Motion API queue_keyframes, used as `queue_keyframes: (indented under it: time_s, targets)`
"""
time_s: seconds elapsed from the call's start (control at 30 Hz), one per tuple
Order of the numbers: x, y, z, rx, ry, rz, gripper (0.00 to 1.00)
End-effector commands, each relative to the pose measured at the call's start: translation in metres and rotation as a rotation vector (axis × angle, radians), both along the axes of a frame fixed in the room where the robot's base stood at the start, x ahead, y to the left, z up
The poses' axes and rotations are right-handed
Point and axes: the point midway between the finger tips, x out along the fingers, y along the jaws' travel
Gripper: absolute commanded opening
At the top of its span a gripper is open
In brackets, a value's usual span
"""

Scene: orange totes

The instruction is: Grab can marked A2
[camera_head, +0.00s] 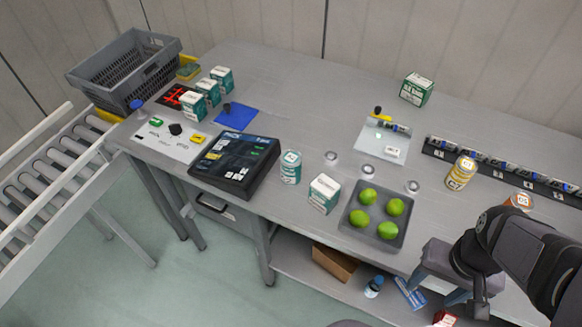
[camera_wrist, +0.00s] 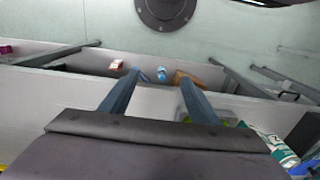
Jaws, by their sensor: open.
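A white and teal can (camera_head: 291,168) stands upright on the table, between the dark panel and a white and teal box; its marking is too small to read. A yellow can (camera_head: 460,174) and an orange can (camera_head: 519,201) stand at the right; I cannot make out A2 on either. My gripper (camera_head: 433,284) is open and empty at the table's front edge, right of the lime tray and apart from the cans. In the wrist view its two fingers (camera_wrist: 160,76) are spread over the table's edge and floor. A teal and white item (camera_wrist: 266,143) shows at that view's lower right.
A grey tray (camera_head: 374,244) with several limes lies at the front. A white and teal box (camera_head: 324,193) stands close right of the teal can. The dark panel (camera_head: 235,165) lies left of it. Small silver discs (camera_head: 368,170) lie behind the tray. A black rack (camera_head: 500,172) runs along the right.

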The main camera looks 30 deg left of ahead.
Motion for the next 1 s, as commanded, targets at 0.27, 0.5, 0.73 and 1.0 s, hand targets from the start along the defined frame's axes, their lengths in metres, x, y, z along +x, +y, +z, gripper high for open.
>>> queue_keyframes:
  time_s: [0.27, 0.5, 0.73, 1.0]
  targets:
    - [0.008, 0.008, 0.031, 0.011, -0.024, 0.018, 0.56]
    - [0.057, 0.052, 0.017, 0.079, -0.171, 0.099, 0.56]
    - [0.118, 0.128, 0.005, 0.175, -0.391, 0.192, 0.56]
    - [0.182, 0.254, 0.004, 0.299, -0.758, 0.273, 0.56]
